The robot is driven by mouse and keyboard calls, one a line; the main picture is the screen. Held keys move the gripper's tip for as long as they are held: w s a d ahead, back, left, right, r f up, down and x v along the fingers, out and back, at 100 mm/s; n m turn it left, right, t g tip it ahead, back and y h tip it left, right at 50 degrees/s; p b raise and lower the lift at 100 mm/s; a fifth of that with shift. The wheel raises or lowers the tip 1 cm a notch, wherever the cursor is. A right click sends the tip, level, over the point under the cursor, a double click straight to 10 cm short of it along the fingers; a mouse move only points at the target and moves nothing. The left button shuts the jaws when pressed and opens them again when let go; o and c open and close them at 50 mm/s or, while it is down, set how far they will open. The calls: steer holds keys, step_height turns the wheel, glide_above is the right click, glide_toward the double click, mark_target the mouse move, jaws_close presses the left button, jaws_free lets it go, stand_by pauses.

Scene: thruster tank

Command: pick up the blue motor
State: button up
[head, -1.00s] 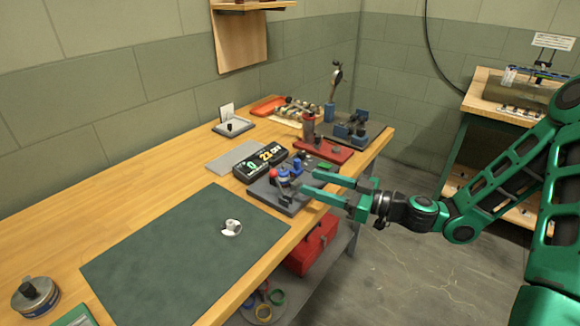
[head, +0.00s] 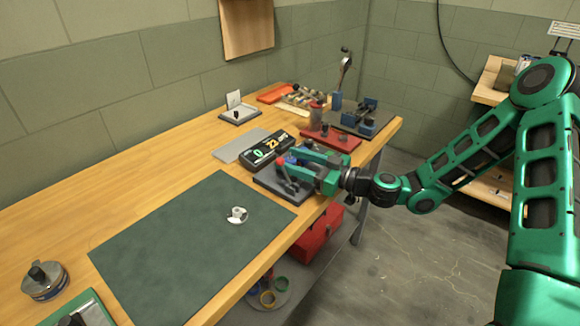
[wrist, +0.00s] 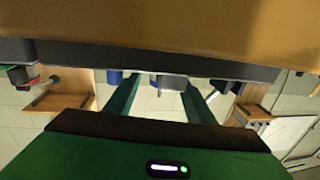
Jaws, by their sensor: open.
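A dark grey stand (head: 272,183) sits near the front edge of the bench, with a red knob (head: 280,161) on its left side. The blue motor (head: 291,158) appears as small blue patches on this stand, mostly hidden by my gripper. My green gripper (head: 290,165) is open, with its fingers reaching left over the stand. In the wrist view the two fingers (wrist: 160,95) are apart, with a small grey part (wrist: 172,82) between and beyond them. A blue piece (wrist: 114,76) shows by the left finger. I cannot tell whether anything touches.
A black display box (head: 267,148) and a grey plate (head: 240,146) lie behind the stand. A red base (head: 335,142) and blue clamps (head: 362,122) stand to the right. A green mat (head: 185,250) with a small white part (head: 237,215) lies left. A red toolbox (head: 315,235) is below.

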steer(key=shift+w+a, duration=0.35)
steer(key=shift+a, duration=0.25)
steer(key=c, duration=1.1)
steer(key=shift+c, duration=0.5)
steer(key=shift+r, duration=0.15)
